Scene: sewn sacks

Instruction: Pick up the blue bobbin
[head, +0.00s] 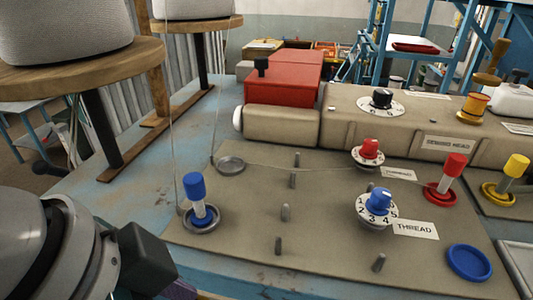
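The blue bobbin (195,187) stands upright in a round grey dish (201,226) at the left of the sewing machine's plate. It has a blue top and a pale shaft below. A thin thread runs close by its left side. My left arm enters at the lower left, and its dark gripper part (146,258) is below and left of the bobbin, apart from it in the picture. The fingertips cannot be made out. My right gripper is not in view.
An empty blue dish (469,262) lies at the plate's right. Several metal pegs, a blue dial (379,201) and a red dial (370,148) rise from the plate. Thread spools stand on wooden stools (75,70) at left.

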